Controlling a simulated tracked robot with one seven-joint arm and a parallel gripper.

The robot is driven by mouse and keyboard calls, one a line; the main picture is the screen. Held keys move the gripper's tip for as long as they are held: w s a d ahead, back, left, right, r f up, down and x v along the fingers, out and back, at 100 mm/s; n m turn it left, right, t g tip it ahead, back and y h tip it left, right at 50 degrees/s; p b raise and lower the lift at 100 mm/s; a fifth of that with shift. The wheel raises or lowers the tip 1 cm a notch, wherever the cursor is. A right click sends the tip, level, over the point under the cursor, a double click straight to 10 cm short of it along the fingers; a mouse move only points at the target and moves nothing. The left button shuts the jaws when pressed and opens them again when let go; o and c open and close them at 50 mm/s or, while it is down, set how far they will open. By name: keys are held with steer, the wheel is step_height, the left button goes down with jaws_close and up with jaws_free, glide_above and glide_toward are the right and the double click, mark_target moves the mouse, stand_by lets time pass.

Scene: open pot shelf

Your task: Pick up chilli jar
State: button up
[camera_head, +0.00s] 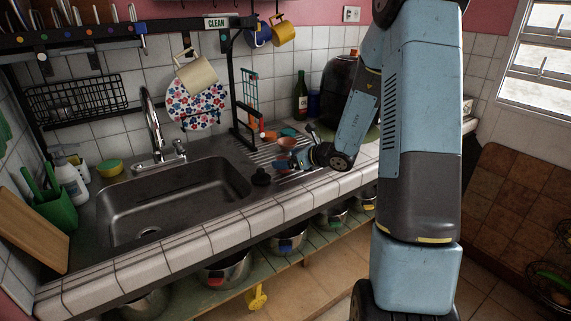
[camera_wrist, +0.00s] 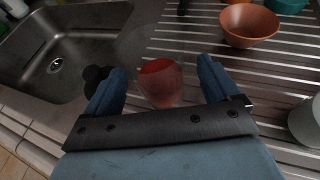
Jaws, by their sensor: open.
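The chilli jar (camera_wrist: 161,82) looks like a clear glass jar with red contents. In the wrist view it stands on the ridged draining board between the two blue fingers of my gripper (camera_wrist: 160,72). The fingers are open, one on each side, with a visible gap to the jar. In the head view my gripper (camera_head: 294,150) is low over the draining board, right of the sink. I cannot clearly make out the jar there among the small reddish items by the fingers.
An orange bowl (camera_wrist: 249,25) and a teal bowl (camera_wrist: 287,4) are beyond the jar. A pale, rounded vessel (camera_wrist: 306,122) is close on the right. A black plug (camera_head: 260,177) lies near the sink (camera_head: 172,200). A rack post (camera_head: 236,100) rises behind the board.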

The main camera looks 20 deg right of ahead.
steer(key=shift+x, duration=1.1)
steer(key=shift+c, duration=0.2)
steer(key=c, duration=1.1)
steer(key=shift+r, duration=0.15)
